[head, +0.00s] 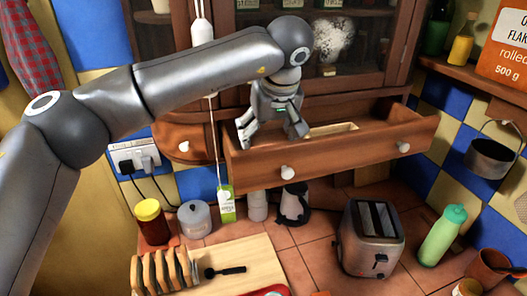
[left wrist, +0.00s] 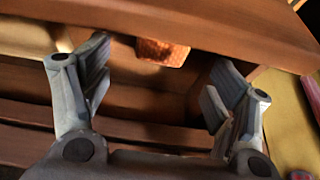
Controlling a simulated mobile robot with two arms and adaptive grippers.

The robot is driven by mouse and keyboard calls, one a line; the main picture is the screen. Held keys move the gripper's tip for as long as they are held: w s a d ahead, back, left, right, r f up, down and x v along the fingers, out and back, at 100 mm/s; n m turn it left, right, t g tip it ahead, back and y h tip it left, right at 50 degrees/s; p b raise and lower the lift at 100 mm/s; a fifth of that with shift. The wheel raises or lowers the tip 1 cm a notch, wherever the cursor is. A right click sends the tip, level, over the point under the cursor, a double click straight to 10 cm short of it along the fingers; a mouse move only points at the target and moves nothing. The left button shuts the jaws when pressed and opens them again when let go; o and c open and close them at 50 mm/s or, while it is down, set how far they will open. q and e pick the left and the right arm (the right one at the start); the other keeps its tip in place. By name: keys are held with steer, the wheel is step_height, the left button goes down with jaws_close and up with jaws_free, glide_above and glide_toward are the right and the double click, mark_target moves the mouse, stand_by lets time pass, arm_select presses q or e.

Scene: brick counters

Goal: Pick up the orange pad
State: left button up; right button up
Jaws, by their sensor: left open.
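My left gripper (head: 271,136) is open and points down into the open wooden drawer (head: 330,155). In the left wrist view its two fingers (left wrist: 160,78) are spread apart with nothing between them. An orange textured pad (left wrist: 163,53) lies beyond the fingertips, between them in the picture. Its upper edge is cut off by a wooden board, likely the drawer wall. In the head view I cannot make out the pad; the drawer front and the gripper hide much of the inside. My right gripper is not in view.
A pale flat piece (head: 333,130) shows inside the drawer, right of the gripper. Below stand a toaster (head: 370,240), a green bottle (head: 442,235), a jar (head: 152,221), a canister (head: 195,219) and a toast rack (head: 162,271). Glass cabinet doors (head: 330,40) rise behind the drawer.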

arm_select(q)
steer(key=p+x, duration=0.3)
steer(key=x, duration=0.1)
steer(key=shift+w+a, duration=0.15)
steer(key=shift+a, duration=0.05)
steer(key=shift+w+f, duration=0.1)
steer(key=shift+f, duration=0.3)
steer(key=shift+c, duration=0.2)
steer(key=c, duration=0.9)
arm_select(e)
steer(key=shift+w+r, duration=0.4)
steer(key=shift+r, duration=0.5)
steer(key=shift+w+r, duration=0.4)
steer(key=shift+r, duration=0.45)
